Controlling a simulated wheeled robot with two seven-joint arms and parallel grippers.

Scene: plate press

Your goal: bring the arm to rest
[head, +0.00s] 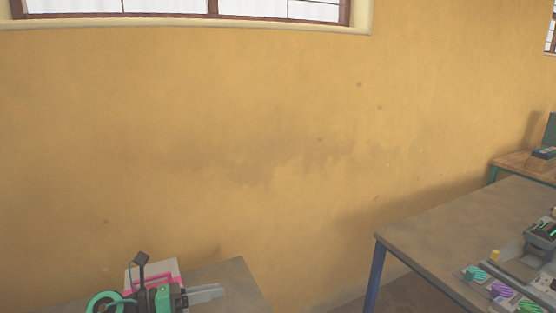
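My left gripper (212,292) shows at the bottom left, with its green and black wrist behind it and grey fingers pointing right. It is above or in front of a grey table (235,277). The fingers look close together from this side, and I cannot tell whether they are open or shut. No object shows clearly between them. My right gripper is not in view.
A second grey table (430,239) stands at the right, with several striped blocks (502,291) and a dark device (541,238) near its right side. A wooden-topped table (520,164) is behind it. A yellow wall (250,130) fills the back.

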